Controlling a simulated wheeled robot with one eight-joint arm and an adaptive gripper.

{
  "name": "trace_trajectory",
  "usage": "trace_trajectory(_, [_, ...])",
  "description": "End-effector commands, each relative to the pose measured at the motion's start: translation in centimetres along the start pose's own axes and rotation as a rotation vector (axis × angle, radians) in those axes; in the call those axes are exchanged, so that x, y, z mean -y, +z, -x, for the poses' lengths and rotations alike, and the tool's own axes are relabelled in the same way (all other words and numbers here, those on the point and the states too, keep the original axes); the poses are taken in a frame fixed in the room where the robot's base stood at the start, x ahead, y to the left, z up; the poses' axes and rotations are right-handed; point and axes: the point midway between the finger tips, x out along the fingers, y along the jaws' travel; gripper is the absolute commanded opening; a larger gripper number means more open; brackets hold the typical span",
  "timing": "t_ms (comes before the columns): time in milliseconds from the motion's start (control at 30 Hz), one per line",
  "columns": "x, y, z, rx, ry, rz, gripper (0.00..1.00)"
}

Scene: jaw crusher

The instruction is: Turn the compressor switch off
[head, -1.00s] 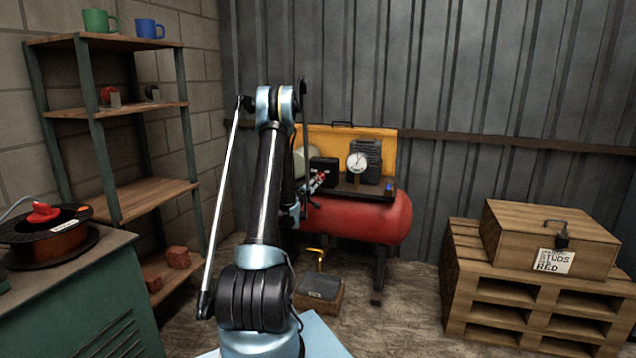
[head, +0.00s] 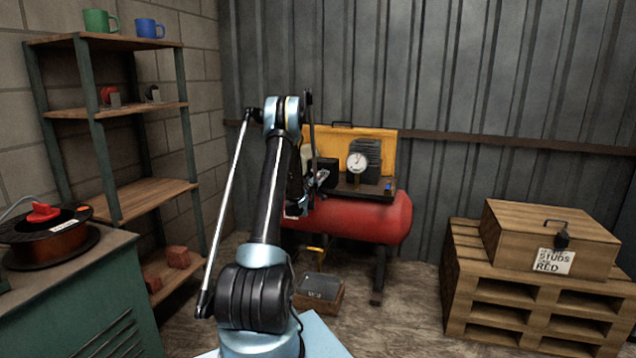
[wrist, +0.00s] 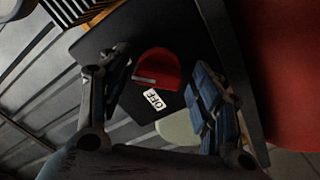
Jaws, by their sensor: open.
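The compressor (head: 365,218) has a red tank and stands by the metal wall, with a black switch box (head: 329,166) on top, partly behind my arm. In the wrist view the red switch knob (wrist: 160,66) sits on the dark face of the box, beside a white label reading OFF (wrist: 153,101). My gripper (wrist: 165,88) is open, with one finger on each side of the knob. I cannot tell whether either finger touches it. In the head view my gripper (head: 322,179) is beside the switch box, its fingers small and partly hidden.
A round gauge (head: 357,162) and a yellow panel (head: 375,142) stand close to the switch box. A wooden box with a grey top (head: 318,290) sits on the floor below. Shelves (head: 150,195) stand left; a crate on pallets (head: 548,240) stands right.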

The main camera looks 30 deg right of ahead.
Motion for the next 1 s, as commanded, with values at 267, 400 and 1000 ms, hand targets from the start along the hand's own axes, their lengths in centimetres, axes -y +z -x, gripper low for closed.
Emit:
trace_trajectory(267, [0.03, -0.02, 0.03, 0.000, -0.001, 0.000, 0.14])
trace_trajectory(400, [-0.10, 0.13, -0.16, 0.000, 0.000, 0.001, 0.14])
trace_trajectory(1000, [0.19, 0.02, 0.07, -0.001, -0.002, 0.306, 0.14])
